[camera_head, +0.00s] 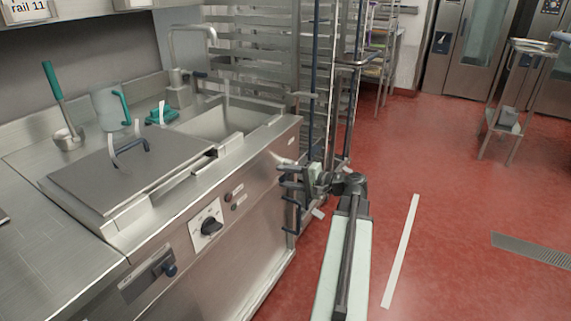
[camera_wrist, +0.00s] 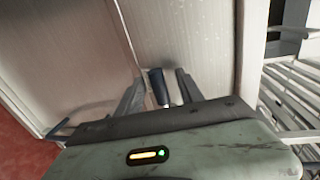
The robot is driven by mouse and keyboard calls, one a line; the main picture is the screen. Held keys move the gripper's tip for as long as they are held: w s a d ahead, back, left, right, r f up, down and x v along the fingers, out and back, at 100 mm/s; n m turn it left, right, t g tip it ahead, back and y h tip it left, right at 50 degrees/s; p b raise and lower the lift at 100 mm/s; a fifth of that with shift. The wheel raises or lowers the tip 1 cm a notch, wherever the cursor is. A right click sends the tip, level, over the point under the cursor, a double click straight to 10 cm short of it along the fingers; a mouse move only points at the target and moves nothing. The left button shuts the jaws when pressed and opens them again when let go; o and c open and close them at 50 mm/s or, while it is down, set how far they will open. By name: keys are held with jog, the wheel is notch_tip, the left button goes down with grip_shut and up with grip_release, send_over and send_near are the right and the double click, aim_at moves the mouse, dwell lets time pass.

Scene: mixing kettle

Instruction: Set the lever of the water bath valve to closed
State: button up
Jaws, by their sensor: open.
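My gripper (camera_head: 292,180) is by the right front corner of the steel kettle unit (camera_head: 240,220), at the end of my outstretched arm. In the wrist view my gripper (camera_wrist: 158,90) has its two grey fingers apart. A dark blue lever-like handle (camera_wrist: 158,86) shows between them, with a pale strip beside it. Whether the fingers touch it cannot be told, and its lower end is hidden by my gripper's body. In the head view the fingers overlap dark parts at that corner, so the valve lever is not clear there.
The unit's front carries a black knob (camera_head: 211,226) and a blue-tipped handle (camera_head: 168,268). A closed lid (camera_head: 130,172) and a sink (camera_head: 222,120) with a tap (camera_head: 192,32) are on top. A tall rack (camera_head: 262,65) stands behind my gripper.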

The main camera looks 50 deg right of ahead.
jog(key=p+v, duration=0.1)
jog(key=v, duration=0.5)
jog(key=shift+s, duration=0.3)
jog(key=shift+d, duration=0.1)
